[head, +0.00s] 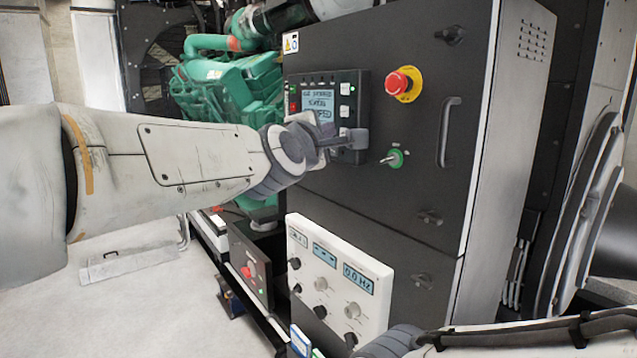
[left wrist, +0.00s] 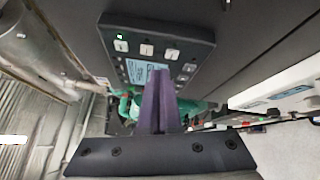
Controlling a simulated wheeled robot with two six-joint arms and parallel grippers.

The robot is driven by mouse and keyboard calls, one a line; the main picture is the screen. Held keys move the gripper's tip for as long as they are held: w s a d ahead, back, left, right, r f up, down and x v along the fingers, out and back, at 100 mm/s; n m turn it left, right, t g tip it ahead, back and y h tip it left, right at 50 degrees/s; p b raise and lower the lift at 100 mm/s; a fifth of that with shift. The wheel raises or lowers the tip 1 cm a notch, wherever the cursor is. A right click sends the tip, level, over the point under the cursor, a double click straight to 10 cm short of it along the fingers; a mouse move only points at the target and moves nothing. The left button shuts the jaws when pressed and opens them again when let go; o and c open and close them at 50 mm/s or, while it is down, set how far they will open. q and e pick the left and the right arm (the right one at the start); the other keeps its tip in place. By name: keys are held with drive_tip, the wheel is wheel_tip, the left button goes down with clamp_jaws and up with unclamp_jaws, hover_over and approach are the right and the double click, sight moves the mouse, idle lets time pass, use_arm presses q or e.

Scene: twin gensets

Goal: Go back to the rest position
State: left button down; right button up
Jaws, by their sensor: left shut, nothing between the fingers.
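My left arm reaches in from the left in the head view. Its gripper (head: 355,138) is at the lower right part of the control panel with a lit screen (head: 319,104). It covers part of the panel; I cannot tell whether it touches. In the left wrist view the gripper's fingers (left wrist: 159,76) are shut together, with nothing between them, in front of the same panel (left wrist: 190,42). Part of my right arm shows at the bottom right of the head view, but its gripper is out of view.
A white meter box (head: 340,275) juts out below. A green engine (head: 228,88) stands behind. Pale floor (head: 120,305) is open at lower left.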

use_arm(q)
drive_tip(key=s+d+f+m+g, duration=0.2)
drive_tip(key=s+f+m+g, duration=0.4)
drive_tip(key=f, duration=0.5)
drive_tip(key=s+d+f+m+g, duration=0.2)
drive_tip(key=s+f+m+g, duration=0.1)
drive_tip(key=s+f+m, duration=0.65)
drive_tip(key=s+a+f+m+g+y, duration=0.1)
drive_tip(key=s+a+f+m+g, duration=0.1)
drive_tip(key=s+f, duration=0.4)
drive_tip(key=s+a+f+m+g+y+b, duration=0.1)
drive_tip(key=s+a+f+m+g+y, duration=0.1)
drive_tip(key=s+a+f+m+g, duration=0.1)
drive_tip(key=s+a+f+m+g+y, duration=0.2)
drive_tip(key=s+a+f, duration=0.4)
drive_tip(key=s+f, duration=0.3)
drive_tip(key=shift+s+f+m+g, duration=0.35)
drive_tip(key=shift+s+m+g, duration=0.25)
drive_tip(key=shift+s+m, duration=0.35)
drive_tip(key=shift+w, duration=0.2)
